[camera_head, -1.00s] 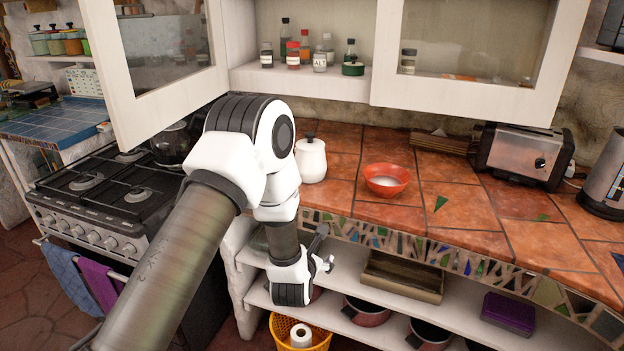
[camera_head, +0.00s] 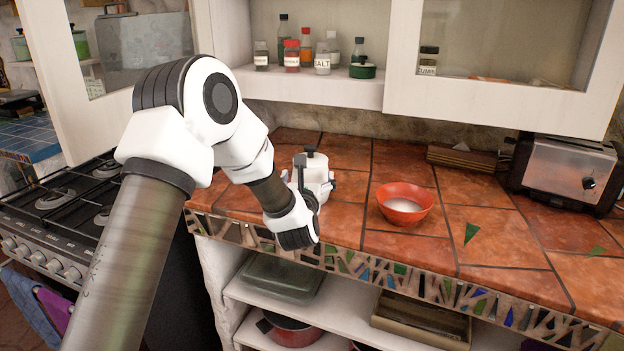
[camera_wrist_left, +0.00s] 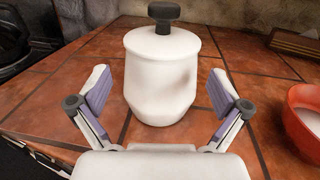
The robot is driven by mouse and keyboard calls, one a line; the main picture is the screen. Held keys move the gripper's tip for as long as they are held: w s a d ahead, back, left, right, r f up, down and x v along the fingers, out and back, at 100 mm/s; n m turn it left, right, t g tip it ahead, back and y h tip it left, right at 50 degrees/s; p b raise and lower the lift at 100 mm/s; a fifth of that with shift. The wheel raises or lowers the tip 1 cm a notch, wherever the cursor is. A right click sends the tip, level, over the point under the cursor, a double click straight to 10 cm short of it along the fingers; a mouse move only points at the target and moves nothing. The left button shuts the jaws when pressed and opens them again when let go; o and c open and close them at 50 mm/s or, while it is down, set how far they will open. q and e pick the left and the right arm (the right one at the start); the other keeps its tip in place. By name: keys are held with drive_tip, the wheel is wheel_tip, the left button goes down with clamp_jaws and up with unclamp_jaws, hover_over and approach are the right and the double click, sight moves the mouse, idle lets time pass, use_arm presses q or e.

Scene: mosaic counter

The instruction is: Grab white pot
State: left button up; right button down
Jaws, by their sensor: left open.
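The white pot (camera_head: 318,172) with a dark knob on its lid stands upright on the tiled counter, partly hidden by my left gripper in the head view. In the left wrist view the white pot (camera_wrist_left: 161,78) is straight ahead, centred beyond the fingers. My left gripper (camera_head: 312,188) is open, and in the wrist view its two fingers (camera_wrist_left: 162,98) stand apart at the left and right of the pot's lower body. A gap shows between each finger and the pot. My right gripper is out of view.
A red bowl (camera_head: 405,204) with white contents stands right of the pot and also shows in the wrist view (camera_wrist_left: 304,118). A toaster (camera_head: 565,174) is farther right. The open cabinet door (camera_head: 60,100) is behind my left arm. The stove (camera_head: 60,215) is at left.

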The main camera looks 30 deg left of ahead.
use_arm(q)
drive_tip(key=shift+w+a+r, duration=0.25)
drive_tip(key=shift+w+r, duration=0.05)
drive_tip(key=shift+w, duration=0.1)
drive_tip(key=x, duration=0.1)
drive_tip(key=p+x, duration=0.1)
drive_tip(key=x, duration=0.3)
drive_tip(key=shift+w+f, duration=0.1)
drive_tip(key=shift+f, duration=0.15)
drive_tip(key=shift+d+r, duration=0.1)
drive_tip(key=c, duration=1.6)
drive_tip(key=shift+r, duration=0.1)
